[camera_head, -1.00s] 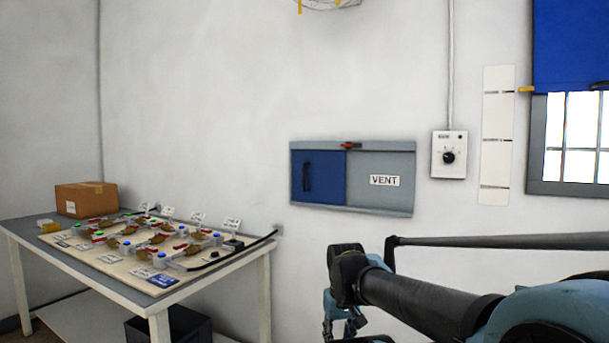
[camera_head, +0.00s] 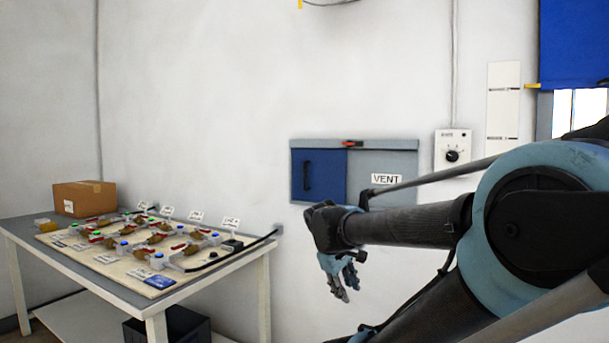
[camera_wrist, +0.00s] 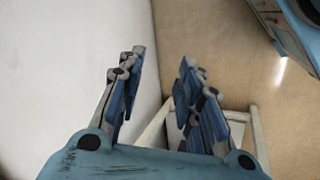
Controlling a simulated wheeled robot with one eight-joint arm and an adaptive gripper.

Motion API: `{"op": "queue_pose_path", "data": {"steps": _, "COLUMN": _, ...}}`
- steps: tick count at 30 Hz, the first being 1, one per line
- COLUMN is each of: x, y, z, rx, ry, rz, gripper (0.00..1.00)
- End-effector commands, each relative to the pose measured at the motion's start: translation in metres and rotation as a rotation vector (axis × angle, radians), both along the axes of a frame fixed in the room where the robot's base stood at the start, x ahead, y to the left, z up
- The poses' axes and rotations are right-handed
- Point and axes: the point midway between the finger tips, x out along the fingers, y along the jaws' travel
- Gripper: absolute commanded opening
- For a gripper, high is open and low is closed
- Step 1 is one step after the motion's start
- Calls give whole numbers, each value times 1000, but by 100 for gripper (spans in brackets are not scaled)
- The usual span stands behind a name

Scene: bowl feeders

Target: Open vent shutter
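The vent shutter is a blue sliding panel (camera_head: 330,178) with a dark vertical handle (camera_head: 307,175) near its left edge. It covers the left part of a grey wall frame (camera_head: 402,157); the right part is grey with a VENT label (camera_head: 387,180). A small red piece (camera_head: 349,143) sits on the top rail above the panel. My gripper (camera_head: 343,291) hangs fingers down, below the vent in the head view, apart from the handle. In the wrist view my gripper (camera_wrist: 158,85) has its fingers spread with nothing between them. The lower right of the frame is hidden by my arm.
A table (camera_head: 225,258) with a board of feeder parts and a cardboard box (camera_head: 84,198) stands at the left. A dial box (camera_head: 452,150) is on the wall right of the vent. The wall between table and vent is clear.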

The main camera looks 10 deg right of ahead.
Motion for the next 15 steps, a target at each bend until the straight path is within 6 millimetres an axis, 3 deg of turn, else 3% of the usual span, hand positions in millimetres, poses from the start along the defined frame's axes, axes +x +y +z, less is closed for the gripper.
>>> {"op": "queue_pose_path", "data": {"steps": 8, "x": 100, "y": -7, "z": 82, "rx": -392, "ry": 85, "rz": 375, "gripper": 33}}
{"op": "queue_pose_path", "data": {"steps": 15, "x": 191, "y": 17, "z": 153, "rx": -750, "ry": 192, "rz": 652, "gripper": 33}}
